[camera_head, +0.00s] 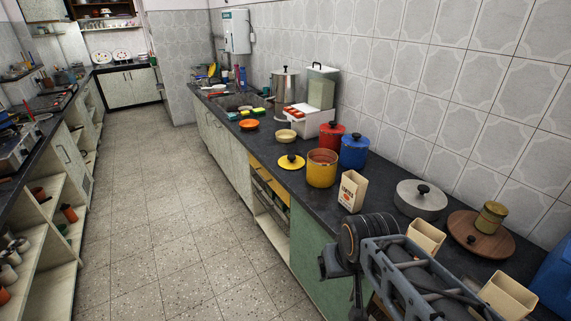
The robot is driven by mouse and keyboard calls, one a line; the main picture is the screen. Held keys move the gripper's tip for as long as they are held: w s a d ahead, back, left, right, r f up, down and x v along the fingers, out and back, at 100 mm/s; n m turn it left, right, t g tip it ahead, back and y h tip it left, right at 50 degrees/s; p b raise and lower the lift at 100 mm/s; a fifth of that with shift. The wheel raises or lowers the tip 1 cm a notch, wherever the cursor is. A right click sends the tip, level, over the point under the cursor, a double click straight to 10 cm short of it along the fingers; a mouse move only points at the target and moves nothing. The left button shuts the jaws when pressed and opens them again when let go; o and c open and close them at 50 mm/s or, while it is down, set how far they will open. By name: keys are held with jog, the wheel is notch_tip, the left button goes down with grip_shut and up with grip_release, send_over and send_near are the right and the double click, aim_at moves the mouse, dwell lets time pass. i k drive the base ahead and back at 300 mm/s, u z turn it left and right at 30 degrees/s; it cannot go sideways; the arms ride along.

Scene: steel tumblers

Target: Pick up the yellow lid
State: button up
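The yellow lid (291,161) lies flat on the dark countertop, near its front edge. It is a round disc with a black knob on top. An open yellow pot (321,170) stands just to its right, close beside it. My gripper (332,264) shows only in part at the lower end of my arm, in front of the counter edge. It is well nearer the camera than the lid and apart from it. Its fingers are dark and partly hidden by my arm, so their opening is unclear.
Red (331,136) and blue (355,150) lidded pots stand behind the yellow pot. A cream carton (352,190) stands right of it. A cream bowl (285,135) and an orange bowl (249,124) lie farther back. The floor aisle (170,200) at left is clear.

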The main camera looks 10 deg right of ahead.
aim_at(291, 162)
jog(key=u, duration=1.15)
jog(key=i, duration=3.3)
jog(key=z, duration=2.95)
